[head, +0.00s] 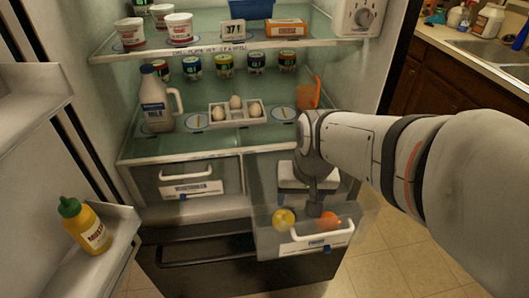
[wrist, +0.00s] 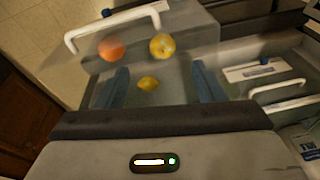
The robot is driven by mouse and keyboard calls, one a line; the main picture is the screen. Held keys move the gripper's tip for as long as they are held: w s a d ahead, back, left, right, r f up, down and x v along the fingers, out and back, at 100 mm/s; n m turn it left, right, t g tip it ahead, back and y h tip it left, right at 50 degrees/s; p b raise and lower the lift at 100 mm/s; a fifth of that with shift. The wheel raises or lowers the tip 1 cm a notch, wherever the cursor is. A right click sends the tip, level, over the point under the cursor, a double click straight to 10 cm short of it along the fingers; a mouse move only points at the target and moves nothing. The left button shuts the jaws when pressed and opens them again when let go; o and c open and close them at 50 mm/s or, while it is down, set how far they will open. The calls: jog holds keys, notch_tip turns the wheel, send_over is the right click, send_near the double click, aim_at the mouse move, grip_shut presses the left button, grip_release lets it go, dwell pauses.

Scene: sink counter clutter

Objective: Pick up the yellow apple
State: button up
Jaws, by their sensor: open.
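The yellow apple (head: 283,219) lies in the pulled-out clear fruit drawer (head: 272,243), near its front wall. It also shows in the wrist view (wrist: 162,46), beyond the fingertips and toward the drawer handle. My gripper (head: 314,208) points down over the drawer, a little right of the apple in the head view. In the wrist view my gripper (wrist: 160,68) is open, with nothing held between its two blue fingers. A small lemon (wrist: 148,83) lies below, in the gap between the fingers. The lemon is hidden in the head view.
An orange fruit (head: 329,220) lies beside the apple. The drawer handle (head: 317,237) runs along its front. A closed drawer (head: 190,180) is at left. Above stand a milk jug (head: 155,100) and an egg tray (head: 222,120). The open door with a mustard bottle (head: 86,227) is at left.

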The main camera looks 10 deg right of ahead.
aim_at(285, 214)
jog(key=o, duration=0.4)
jog(key=w+f+m+b, duration=0.1)
jog(key=w+f+m, duration=0.1)
jog(key=f, duration=0.3)
jog(key=w+f+m+b, duration=0.2)
jog(key=w+f, duration=0.2)
jog(key=f, duration=0.1)
jog(key=w+d+f+m+g+b, duration=0.1)
jog(key=w+f+m, duration=0.1)
jog(key=f, duration=0.3)
jog(key=shift+w+f+y+b, duration=0.3)
jog(key=shift+w+f+y, duration=0.05)
jog(key=shift+w+y, duration=0.1)
jog(key=shift+w+a+f+b, duration=0.2)
jog(key=shift+w+f, duration=0.1)
jog(key=shift+f, duration=1.05)
jog(key=shift+w+a+f+b, duration=0.1)
jog(key=shift+w+f+b, duration=0.2)
jog(key=shift+f, duration=1.05)
jog(key=shift+w+a+f+b, duration=0.1)
jog(key=shift+w+f, duration=0.25)
jog(key=shift+f, duration=1)
